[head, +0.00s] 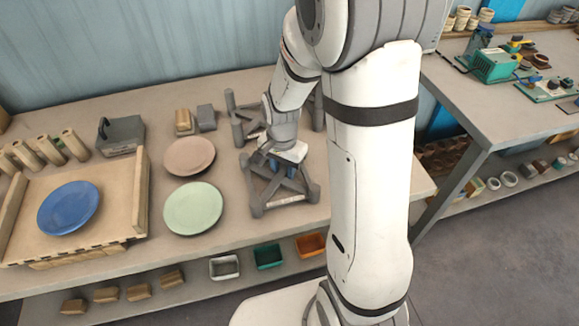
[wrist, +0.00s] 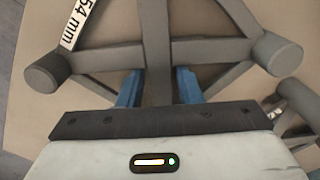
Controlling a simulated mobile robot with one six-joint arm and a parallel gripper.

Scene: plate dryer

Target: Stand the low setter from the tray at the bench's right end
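A grey setter frame (head: 282,199) with short round posts stands near the bench's front edge at its right end. In the wrist view its crossed bars (wrist: 110,60) and a white label (wrist: 73,25) reading "54 mm" show. My gripper (wrist: 158,86) is over this setter, its blue fingers on either side of a middle bar (wrist: 156,40). The fingers look very close to the bar; whether they press on it cannot be told. A second grey frame (head: 237,128) stands behind, partly hidden by my arm. I cannot tell which surface counts as the tray.
A mint plate (head: 193,208) and a pinkish plate (head: 189,156) lie left of the setter. A wooden tray-like stand (head: 140,205) holds a blue plate (head: 69,207). Small blocks (head: 206,118) sit behind. A lower shelf holds small bins (head: 268,257). Another bench (head: 475,105) stands at right.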

